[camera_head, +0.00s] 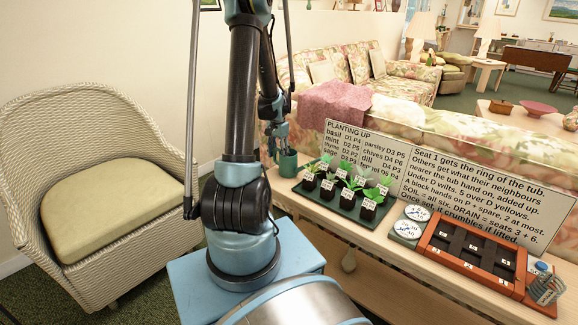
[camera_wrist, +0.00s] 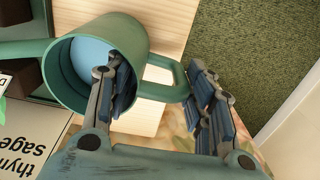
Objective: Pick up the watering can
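The green watering can (camera_head: 288,166) stands at the left end of the wooden console table, beside the plant tray. In the wrist view the can (camera_wrist: 151,38) shows its round open mouth, a light blue inside, a loop handle (camera_wrist: 178,77) on the right and what looks like its spout at the left edge. My gripper (camera_head: 275,128) is just above the can. In the wrist view my gripper (camera_wrist: 155,75) has its fingers apart, one over the can's mouth and one just outside the handle. Whether either finger touches the can is unclear.
Several labelled seedlings stand in a dark tray (camera_head: 331,209) right of the can. Two text boards (camera_head: 480,180), round dials (camera_head: 412,222) and an orange-brown compartment box (camera_head: 446,254) share the table (camera_head: 360,241). A wicker chair (camera_head: 95,170) is at left; a sofa (camera_head: 450,130) is behind.

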